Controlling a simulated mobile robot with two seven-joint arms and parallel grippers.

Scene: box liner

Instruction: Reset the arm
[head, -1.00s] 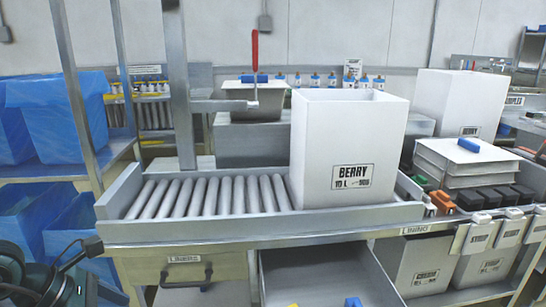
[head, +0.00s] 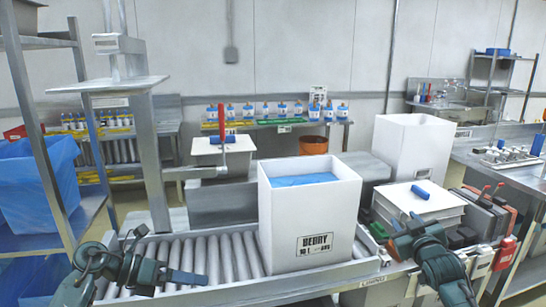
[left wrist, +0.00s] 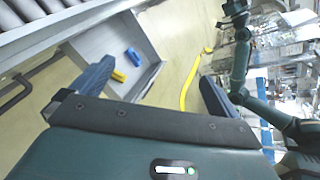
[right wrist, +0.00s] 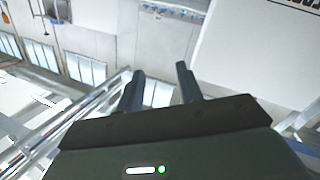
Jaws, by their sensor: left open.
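My left gripper (head: 180,272) is over the near left part of the roller conveyor in the head view. Its fingers are spread wide and empty in the left wrist view (left wrist: 152,90). My right gripper (head: 397,226) is to the right of the white BERRY box, near the stack of white sheets. In the right wrist view its two fingers (right wrist: 160,84) stand apart with nothing between them. The white BERRY box (head: 308,215) stands upright on the conveyor, with blue material (head: 303,180) visible inside its open top. Neither gripper touches the box.
A blue roll (head: 420,192) lies on the white sheets (head: 404,206) at the right. A second white box (head: 410,148) stands behind. A post with a red handle (head: 222,122) rises behind the conveyor (head: 225,250). An open drawer (left wrist: 140,60) holds blue and yellow items.

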